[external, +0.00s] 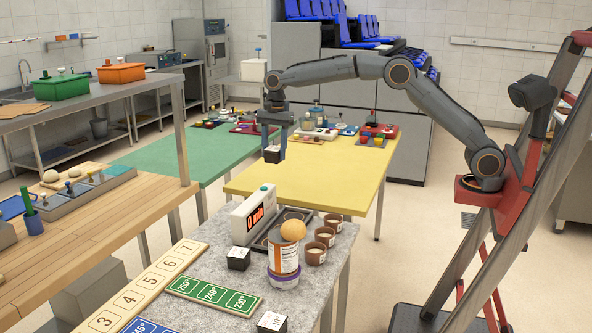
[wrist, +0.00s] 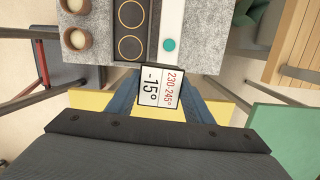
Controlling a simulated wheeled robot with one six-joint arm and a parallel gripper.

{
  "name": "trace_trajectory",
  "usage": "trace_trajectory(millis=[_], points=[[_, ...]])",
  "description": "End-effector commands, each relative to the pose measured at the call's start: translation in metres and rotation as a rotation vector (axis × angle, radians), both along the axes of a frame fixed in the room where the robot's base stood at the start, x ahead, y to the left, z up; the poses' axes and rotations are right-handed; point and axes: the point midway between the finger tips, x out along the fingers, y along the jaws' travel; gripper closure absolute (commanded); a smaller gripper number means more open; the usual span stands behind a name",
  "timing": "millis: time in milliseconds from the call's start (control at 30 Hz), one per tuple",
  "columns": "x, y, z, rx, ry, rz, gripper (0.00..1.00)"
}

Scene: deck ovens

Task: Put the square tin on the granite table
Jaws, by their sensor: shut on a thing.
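My gripper (external: 273,148) is shut on a small dark square block, the square tin (external: 271,155), whose white top has print. In the wrist view, the tin (wrist: 161,88) shows "-15°" and "230-245°" on its top, between the two blue fingers of my gripper (wrist: 161,95). It is held in the air near the yellow table, beyond the granite table. The grey speckled granite table (external: 338,252) is in the foreground; it also shows at the top of the wrist view (wrist: 209,40).
The yellow table (external: 330,185) has clear room.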

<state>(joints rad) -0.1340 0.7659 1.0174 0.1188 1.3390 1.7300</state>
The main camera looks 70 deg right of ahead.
Motion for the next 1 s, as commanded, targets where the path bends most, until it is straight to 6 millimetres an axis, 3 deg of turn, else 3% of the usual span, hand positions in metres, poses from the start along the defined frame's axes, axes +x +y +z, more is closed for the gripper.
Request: trace_trajectory(millis=[33, 267, 600, 800, 1000], points=[[-0.003, 0.028, 0.000, 0.000, -0.002, 0.011, 0.82], [-0.025, 0.140, 0.000, 0.002, -0.005, 0.021, 0.82], [-0.088, 0.295, 0.000, 0.010, -0.008, 0.035, 0.82], [-0.138, 0.376, 0.000, 0.017, -0.007, 0.044, 0.82], [-0.187, 0.437, 0.001, 0.024, -0.006, 0.050, 0.82]])
